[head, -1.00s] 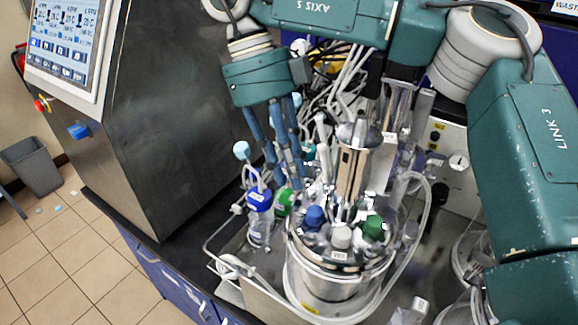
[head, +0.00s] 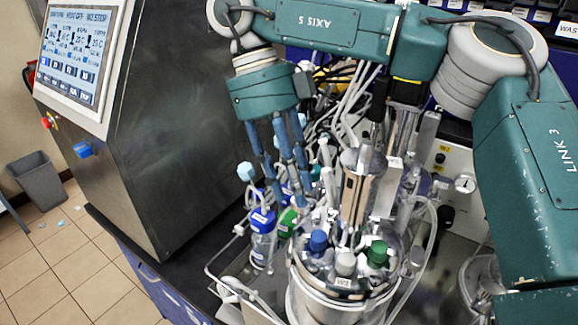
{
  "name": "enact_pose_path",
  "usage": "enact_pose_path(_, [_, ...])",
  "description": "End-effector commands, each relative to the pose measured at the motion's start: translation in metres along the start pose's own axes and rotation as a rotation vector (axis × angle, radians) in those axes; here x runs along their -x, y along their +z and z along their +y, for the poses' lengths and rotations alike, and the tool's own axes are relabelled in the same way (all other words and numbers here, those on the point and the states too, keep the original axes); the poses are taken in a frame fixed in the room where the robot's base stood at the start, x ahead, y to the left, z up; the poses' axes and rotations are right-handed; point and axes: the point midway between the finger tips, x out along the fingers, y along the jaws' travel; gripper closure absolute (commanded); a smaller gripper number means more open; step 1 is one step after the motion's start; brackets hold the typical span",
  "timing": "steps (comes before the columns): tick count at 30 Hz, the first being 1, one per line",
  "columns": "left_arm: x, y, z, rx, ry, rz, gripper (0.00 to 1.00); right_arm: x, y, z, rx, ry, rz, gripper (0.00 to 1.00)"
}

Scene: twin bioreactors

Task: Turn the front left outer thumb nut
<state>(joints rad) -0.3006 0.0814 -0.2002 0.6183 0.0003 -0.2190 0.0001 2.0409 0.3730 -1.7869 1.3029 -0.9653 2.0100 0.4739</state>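The steel-topped bioreactor vessel (head: 335,299) stands at lower centre, its lid crowded with fittings, tubes and a blue cap (head: 318,241), a white cap (head: 345,263) and a green cap (head: 377,254). I cannot make out the front left outer thumb nut among the fittings. My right gripper (head: 289,188) points down, its blue fingers spread apart over the back left side of the lid. Its fingertips are partly lost among tubes and bottle tops, and I see nothing held between them. Whether they touch anything is unclear. My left gripper is out of view.
A bottle with a blue cap (head: 262,221) and a green-capped bottle (head: 288,222) stand close left of the vessel. Tubing crowds the back and right. A steel cabinet with a screen (head: 77,52) stands left. A grey bin (head: 37,180) is on the floor.

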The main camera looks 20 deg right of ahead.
Motion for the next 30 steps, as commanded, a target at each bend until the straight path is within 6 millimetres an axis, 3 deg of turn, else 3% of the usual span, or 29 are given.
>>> enact_pose_path(6, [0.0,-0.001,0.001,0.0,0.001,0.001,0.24,0.04,0.0,0.0,-0.007,-0.006,-0.008,0.66])
enact_pose_path(12, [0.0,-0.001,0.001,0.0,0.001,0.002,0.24,0.057,0.0,0.0,-0.004,-0.003,-0.002,0.66])
enact_pose_path(30, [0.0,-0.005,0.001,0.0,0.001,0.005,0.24,0.063,-0.001,0.0,-0.001,-0.001,-0.004,0.66])
